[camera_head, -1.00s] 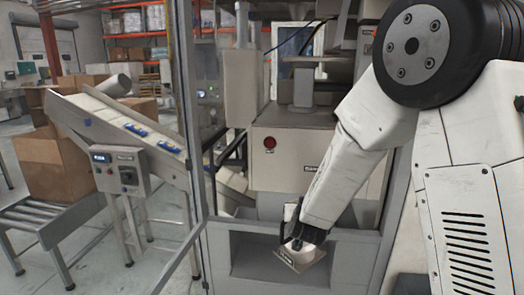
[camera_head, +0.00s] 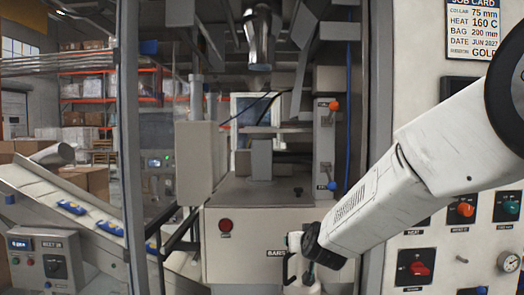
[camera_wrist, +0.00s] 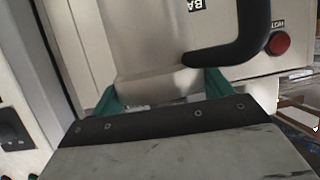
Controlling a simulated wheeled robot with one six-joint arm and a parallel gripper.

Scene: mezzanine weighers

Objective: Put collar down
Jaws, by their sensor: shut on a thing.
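In the head view the collar is mostly hidden by my gripper and the lower picture edge. No surface is visible under it.
The grey machine (camera_head: 248,255) with a red button (camera_head: 225,225) stands close ahead. A panel with knobs and a gauge (camera_head: 508,262) is on the right, under a job card (camera_head: 472,28). An inclined conveyor (camera_head: 95,222) is at left, behind a frame post (camera_head: 131,150).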

